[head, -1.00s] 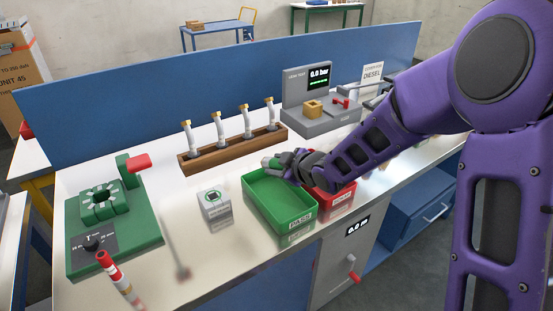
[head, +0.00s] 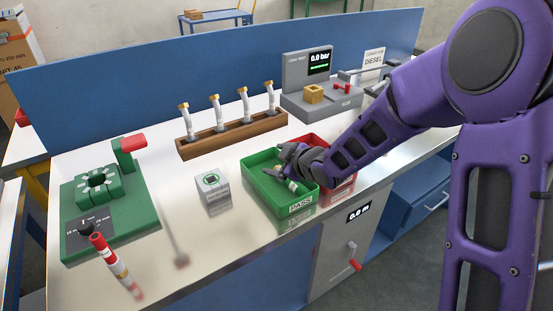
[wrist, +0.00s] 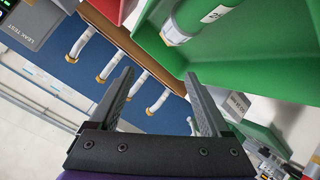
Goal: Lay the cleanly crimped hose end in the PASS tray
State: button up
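The green PASS tray (head: 265,192) stands near the bench's front edge. A green hose end with a white label and a pale metal ferrule (wrist: 176,34) lies inside it. It shows in the head view (head: 292,186) near the tray's right front part, partly covered by my gripper. My gripper (head: 284,158) is over the tray. The crimp's quality is too small to judge.
A red tray (head: 340,183) adjoins the green one on the right. A wooden rack (head: 232,138) with several white hoses stands behind. A grey leak tester (head: 308,78), a white box (head: 213,195) and a green crimping machine (head: 100,205) are around.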

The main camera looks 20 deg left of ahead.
jog(key=p+v, duration=0.3)
jog(key=v, duration=1.4)
jog(key=shift+d+p, duration=0.2)
jog(key=shift+p, duration=0.15)
jog(key=shift+r, duration=0.1)
